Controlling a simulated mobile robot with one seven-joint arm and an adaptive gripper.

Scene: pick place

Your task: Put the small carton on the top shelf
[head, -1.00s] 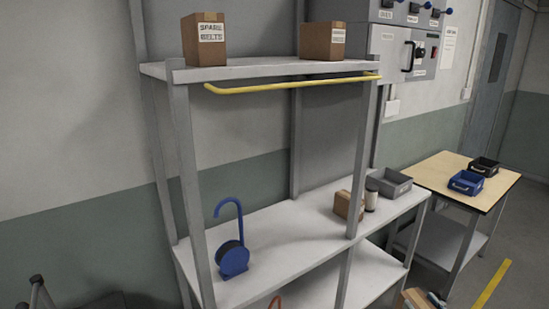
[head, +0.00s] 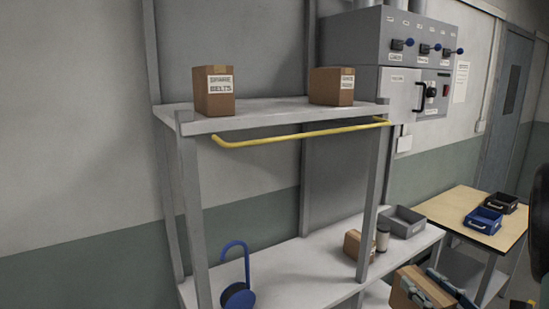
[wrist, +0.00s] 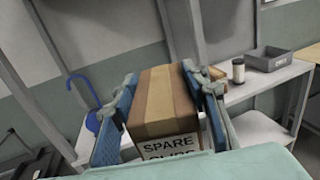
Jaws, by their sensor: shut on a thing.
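The small carton, brown with a paler tape strip and a white label starting "SPARE" (wrist: 165,90), is between the two blue-grey fingers of my gripper (wrist: 160,74) in the wrist view. My gripper is shut on it; the lower label line is partly cut off. In the head view the held carton (head: 399,296) is at the bottom right, low in front of the shelf unit. The top shelf (head: 270,115) is above and left of it and carries a "SPARE BELTS" carton (head: 214,92) at left and another carton (head: 332,87) at right.
The top shelf is bare between its two cartons. A yellow bar (head: 300,134) runs along its front, just below the edge. The lower shelf holds a blue hook-shaped thing (head: 238,280), a carton (head: 353,245), a jar (head: 382,238) and a grey bin (head: 404,221). A table (head: 462,213) stands at right.

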